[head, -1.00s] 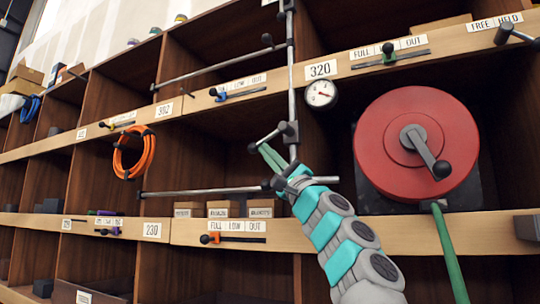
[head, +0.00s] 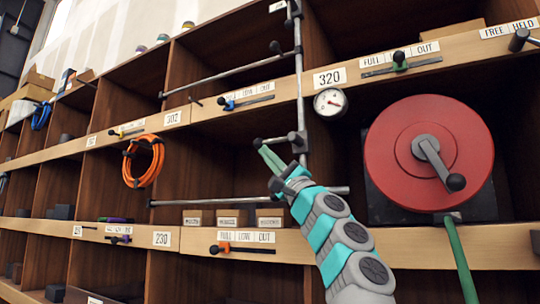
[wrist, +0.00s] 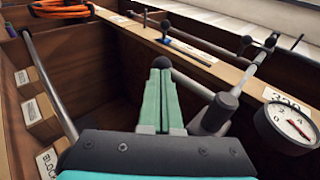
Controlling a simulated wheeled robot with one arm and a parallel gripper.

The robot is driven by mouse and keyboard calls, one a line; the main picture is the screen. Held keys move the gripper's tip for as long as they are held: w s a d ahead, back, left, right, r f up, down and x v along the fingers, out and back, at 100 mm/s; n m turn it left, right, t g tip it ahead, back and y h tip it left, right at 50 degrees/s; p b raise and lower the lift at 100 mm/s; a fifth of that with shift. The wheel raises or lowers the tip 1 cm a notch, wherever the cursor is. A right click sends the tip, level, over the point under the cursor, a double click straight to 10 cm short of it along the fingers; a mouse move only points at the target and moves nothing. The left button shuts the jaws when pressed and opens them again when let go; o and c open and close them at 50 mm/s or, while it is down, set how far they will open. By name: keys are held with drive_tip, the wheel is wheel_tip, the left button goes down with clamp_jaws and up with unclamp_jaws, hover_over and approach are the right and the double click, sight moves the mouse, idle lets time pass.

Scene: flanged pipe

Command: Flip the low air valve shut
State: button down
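A grey vertical pipe (head: 301,90) runs up the front of the shelves. On its lower part a valve body (head: 297,138) carries a short lever (head: 277,140) that points left, nearly level, and ends in a black knob (head: 258,143). In the wrist view the valve body (wrist: 222,108) is right of my fingers and the knob (wrist: 165,62) is just past their tips. My gripper (head: 267,155) has its green fingers together, just below the knob end of the lever. Whether they touch it is unclear. Another black-knobbed lever (head: 275,47) is higher on the pipe.
A gauge (head: 330,102) sits right of the pipe, below label 320. A red wheel (head: 428,153) with a crank is further right. A horizontal rod (head: 225,196) passes behind my gripper. Slider levers line the shelf edges. An orange hose coil (head: 143,162) hangs left.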

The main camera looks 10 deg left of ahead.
idle(0.7)
wheel_tip(320, 180, down, 14)
drive_tip(key=s+a+b, duration=0.1)
drive_tip(key=s+b, duration=0.1)
drive_tip(key=b, duration=0.3)
drive_tip(key=shift+s+r, duration=0.2)
drive_tip(key=shift+s, duration=0.1)
idle(1.3)
idle(0.5)
